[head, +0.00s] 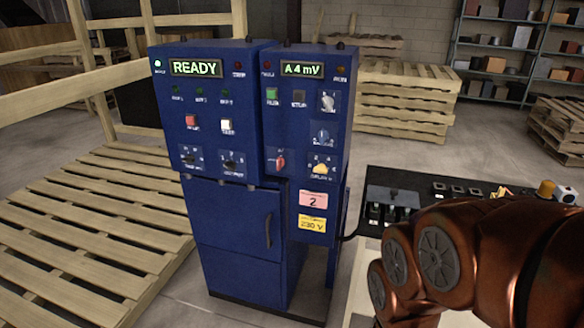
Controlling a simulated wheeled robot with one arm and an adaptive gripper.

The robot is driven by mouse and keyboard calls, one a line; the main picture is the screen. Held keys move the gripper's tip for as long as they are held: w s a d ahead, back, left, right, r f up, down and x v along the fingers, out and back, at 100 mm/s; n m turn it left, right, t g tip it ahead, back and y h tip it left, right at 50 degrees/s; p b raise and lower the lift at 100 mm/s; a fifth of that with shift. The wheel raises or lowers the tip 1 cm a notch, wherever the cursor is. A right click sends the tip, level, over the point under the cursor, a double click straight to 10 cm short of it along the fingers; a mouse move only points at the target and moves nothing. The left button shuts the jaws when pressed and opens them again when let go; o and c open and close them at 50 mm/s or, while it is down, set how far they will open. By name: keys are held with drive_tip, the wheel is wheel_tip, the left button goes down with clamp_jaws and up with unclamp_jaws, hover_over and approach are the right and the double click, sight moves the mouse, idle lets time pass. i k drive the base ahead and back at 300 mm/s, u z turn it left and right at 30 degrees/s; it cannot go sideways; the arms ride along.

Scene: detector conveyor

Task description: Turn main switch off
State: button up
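A blue control cabinet (233,225) stands upright in the middle of the head view, with two panel boxes on top. The left display (195,67) reads READY and the right display (302,69) reads "A 4 mV". A red rotary knob (280,161) sits low on the right panel; its label is too small to read, so I cannot confirm it is the main switch. Dark rotary knobs are on the left panel, and a yellow knob (321,168) is right of the red one. My copper arm fills the lower right, apart from the knobs in the picture. My gripper is not in view.
A wooden pallet (90,235) and wooden frame are on the left. A dark control desk (440,186) with levers and buttons stands right of the cabinet, partly hidden by my arm. Pallet stacks (400,100) and shelving are behind. Floor shows in front of the cabinet.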

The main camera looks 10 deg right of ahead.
sight(280, 162)
drive_tip(key=z, duration=0.45)
drive_tip(key=i, duration=0.7)
drive_tip(key=u, duration=2.5)
